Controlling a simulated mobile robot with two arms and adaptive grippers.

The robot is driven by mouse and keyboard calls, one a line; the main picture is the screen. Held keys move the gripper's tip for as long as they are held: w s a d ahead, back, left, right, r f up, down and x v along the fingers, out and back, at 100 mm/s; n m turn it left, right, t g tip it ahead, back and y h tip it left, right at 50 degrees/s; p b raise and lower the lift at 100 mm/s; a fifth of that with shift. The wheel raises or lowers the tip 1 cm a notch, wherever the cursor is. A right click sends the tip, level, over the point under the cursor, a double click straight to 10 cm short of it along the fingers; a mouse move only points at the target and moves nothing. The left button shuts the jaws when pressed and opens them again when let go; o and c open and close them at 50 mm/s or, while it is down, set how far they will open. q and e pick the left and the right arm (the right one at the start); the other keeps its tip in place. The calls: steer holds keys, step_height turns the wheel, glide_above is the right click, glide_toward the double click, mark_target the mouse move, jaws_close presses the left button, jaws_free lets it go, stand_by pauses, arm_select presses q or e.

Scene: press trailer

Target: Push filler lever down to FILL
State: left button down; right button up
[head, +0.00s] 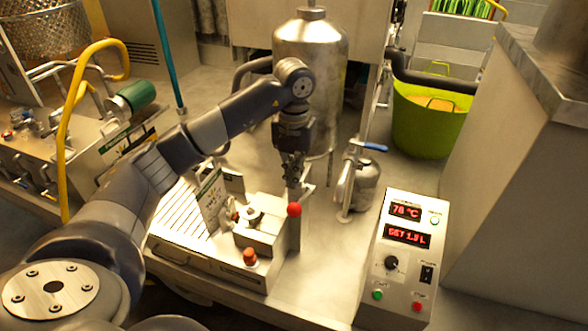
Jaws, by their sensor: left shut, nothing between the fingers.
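The filler lever's red ball knob (294,209) shows in the head view, in front of an upright metal post (295,232) beside the filler unit. My left gripper (293,179) points downward just above the knob in the picture. Its fingers are shut with nothing between them. I cannot tell whether the fingertips touch the lever, and the gripper hides part of what lies behind it. No FILL mark is legible. My right gripper is not in view.
A control box (405,255) with red displays stands to the right. A steel tank (311,50) stands behind the gripper, and a small metal canister (362,185) with a blue-handled valve (372,146) is beside it. A green tub (428,122) is at the back right.

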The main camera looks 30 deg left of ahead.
mark_target(293, 208)
arm_select(q)
steer(key=shift+f, duration=1.2)
steer(key=shift+f+b, duration=1.85)
steer(key=shift+f, duration=0.9)
steer(key=shift+s+d+f+b, duration=0.1)
steer(key=shift+s+f+b, duration=0.25)
steer(key=shift+f, duration=0.35)
steer(key=shift+s+d+f+b, duration=0.1)
steer(key=shift+s+f+b, duration=0.1)
steer(key=shift+f+b, duration=0.35)
steer(key=f+b, duration=0.2)
steer(key=f, duration=0.1)
steer(key=f+b, duration=0.1)
steer(key=f, duration=0.1)
steer(key=shift+s, duration=0.25)
steer(key=shift+r, duration=0.15)
step_height(293, 208, up, 10)
steer(key=p, duration=0.6)
